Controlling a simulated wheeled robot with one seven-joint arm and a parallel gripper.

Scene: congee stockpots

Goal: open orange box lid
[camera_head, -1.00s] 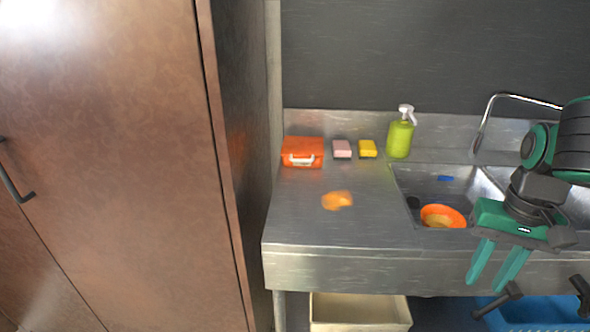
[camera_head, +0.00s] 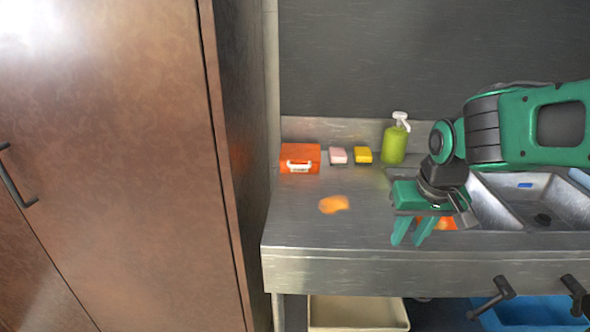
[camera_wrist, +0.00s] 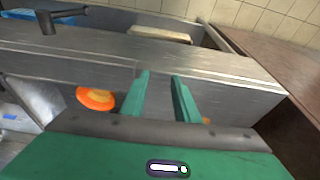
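The orange box (camera_head: 300,158) stands at the back left of the steel counter, with a white latch or handle on its front; its lid looks closed. My gripper (camera_head: 410,238) is in front of the left sink basin, well to the right of the box and nearer the front edge. Its two green fingers are apart with nothing between them, as the wrist view also shows (camera_wrist: 160,92). The box is not visible in the wrist view.
A pink sponge (camera_head: 338,155), a yellow sponge (camera_head: 363,155) and a green soap bottle (camera_head: 395,140) stand right of the box. An orange patch (camera_head: 333,204) lies on the counter. An orange bowl (camera_wrist: 96,98) is in the sink. A tall brown cabinet (camera_head: 110,170) borders the left side.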

